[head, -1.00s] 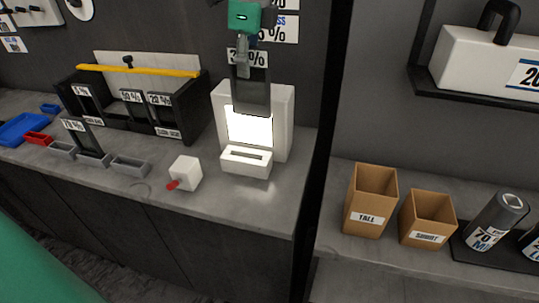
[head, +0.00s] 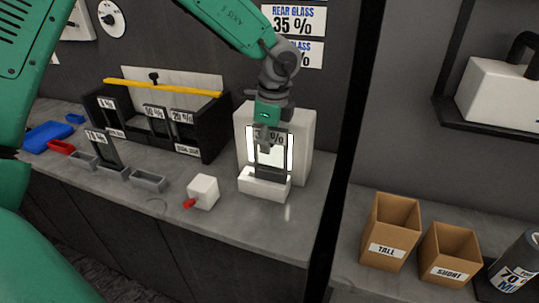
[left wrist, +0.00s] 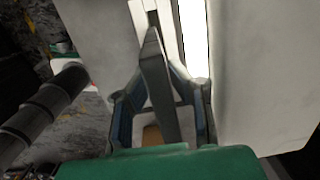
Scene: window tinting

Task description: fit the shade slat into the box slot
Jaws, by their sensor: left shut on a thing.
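My left gripper (head: 267,138) is shut on the top of a dark shade slat (head: 271,159) with a partly hidden percent label. The slat hangs upright in front of the lit panel of a white light box (head: 303,128). Its lower end meets the top of the white slot block (head: 263,186) at the box's foot. I cannot tell how deep it sits in the slot, since the slat covers the opening. In the left wrist view the slat (left wrist: 156,88) shows edge-on between the fingers, beside the bright panel (left wrist: 194,40). My right gripper is not in view.
A black rack (head: 215,130) with labelled slats stands left of the box. A white cube (head: 204,190) with a red knob sits front left. Small grey trays (head: 148,180) lie further left. Cardboard boxes (head: 391,230) stand right of the dark post.

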